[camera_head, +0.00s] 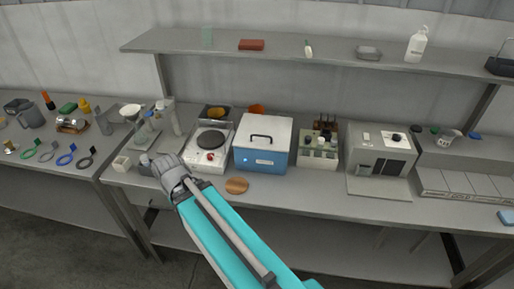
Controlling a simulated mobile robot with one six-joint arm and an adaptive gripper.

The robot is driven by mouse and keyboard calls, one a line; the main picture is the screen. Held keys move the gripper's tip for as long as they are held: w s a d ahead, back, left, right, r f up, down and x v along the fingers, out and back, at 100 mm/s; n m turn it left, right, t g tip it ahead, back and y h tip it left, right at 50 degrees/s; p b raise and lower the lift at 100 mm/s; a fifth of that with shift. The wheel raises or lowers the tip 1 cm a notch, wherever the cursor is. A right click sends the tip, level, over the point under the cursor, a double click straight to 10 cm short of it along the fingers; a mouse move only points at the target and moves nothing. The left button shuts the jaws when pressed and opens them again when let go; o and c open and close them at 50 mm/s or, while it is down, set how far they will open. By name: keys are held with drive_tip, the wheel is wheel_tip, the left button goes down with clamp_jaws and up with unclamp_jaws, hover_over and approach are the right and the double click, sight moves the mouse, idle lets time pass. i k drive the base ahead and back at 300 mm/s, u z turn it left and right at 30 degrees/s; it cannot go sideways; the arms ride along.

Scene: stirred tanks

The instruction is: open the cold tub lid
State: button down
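The cold tub (262,160) is a blue box near the middle of the bench. Its white lid (270,128) lies flat on top and looks closed, with a dark bar handle (261,138) on it. My gripper (148,160) is over the bench's front left part, well to the left of the tub and apart from it. It is small and partly hidden by my wrist, so I cannot tell whether its fingers are open or shut.
A hotplate (209,146) stands just left of the tub, and a bottle rack (319,150) stands just right. A grey machine (380,160) is further right. A round brown disc (237,185) lies in front. A shelf (300,48) spans above the bench.

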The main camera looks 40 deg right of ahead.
sight(255, 131)
drive_tip(key=k, duration=1.9)
drive_tip(key=z, duration=0.7)
drive_tip(key=i, duration=1)
drive_tip(key=u, duration=0.05)
